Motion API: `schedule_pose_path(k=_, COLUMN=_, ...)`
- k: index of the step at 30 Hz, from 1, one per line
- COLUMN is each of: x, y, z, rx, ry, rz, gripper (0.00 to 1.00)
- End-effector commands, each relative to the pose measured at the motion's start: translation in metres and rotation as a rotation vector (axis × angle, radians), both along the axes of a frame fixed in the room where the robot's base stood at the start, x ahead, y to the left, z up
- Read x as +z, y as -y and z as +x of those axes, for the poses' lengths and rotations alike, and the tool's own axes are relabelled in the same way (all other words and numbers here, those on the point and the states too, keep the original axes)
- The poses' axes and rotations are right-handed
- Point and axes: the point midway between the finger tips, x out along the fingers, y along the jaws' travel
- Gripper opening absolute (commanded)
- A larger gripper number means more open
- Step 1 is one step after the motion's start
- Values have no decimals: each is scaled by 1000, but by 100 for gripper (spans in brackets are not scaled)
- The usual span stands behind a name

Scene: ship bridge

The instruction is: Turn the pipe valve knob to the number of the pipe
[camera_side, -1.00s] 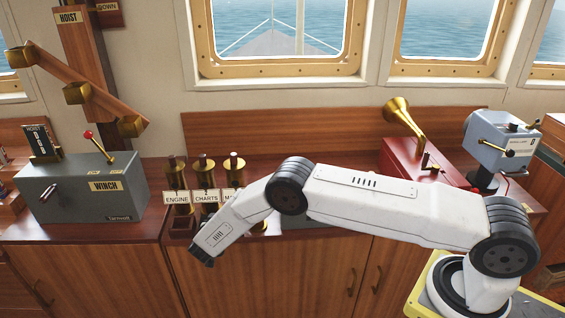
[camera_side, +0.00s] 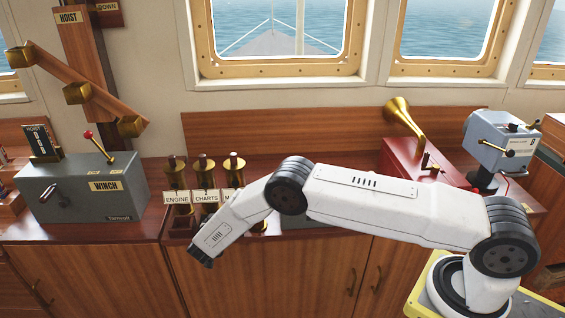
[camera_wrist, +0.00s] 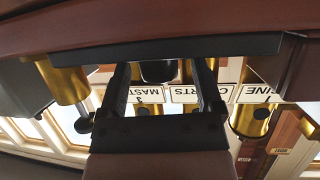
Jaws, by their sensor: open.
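Brass voice pipes stand in a row on the wooden counter in the side view: the engine pipe (camera_side: 176,176), the charts pipe (camera_side: 205,172) and a third pipe (camera_side: 234,168), its label partly covered by my arm. In the wrist view the labels appear upside down, "3 MAST…" (camera_wrist: 142,95), "CHARTS" (camera_wrist: 187,94) and "ENGINE" (camera_wrist: 260,93). My gripper (camera_side: 202,258) points down in front of the counter's front edge. In the wrist view my gripper (camera_wrist: 162,72) is open, with a dark rounded piece (camera_wrist: 158,72) between or behind its fingers. I cannot tell whether that is the valve knob.
A grey winch box (camera_side: 82,188) with a red-tipped lever stands left of the pipes. A red box (camera_side: 412,165) with a brass horn and a grey-blue device (camera_side: 500,140) stand at right. Cabinet doors (camera_side: 300,280) lie below the counter.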

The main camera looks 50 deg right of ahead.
Motion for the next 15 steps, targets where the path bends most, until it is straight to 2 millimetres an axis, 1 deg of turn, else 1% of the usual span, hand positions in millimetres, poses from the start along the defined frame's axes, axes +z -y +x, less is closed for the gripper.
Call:
schedule_pose_path(k=5, x=6, y=-11, z=-8, rx=1, ry=1, rz=-1, gripper=84)
schedule_pose_path(k=15, x=23, y=-43, z=-33, rx=2, ry=1, rz=0, gripper=84)
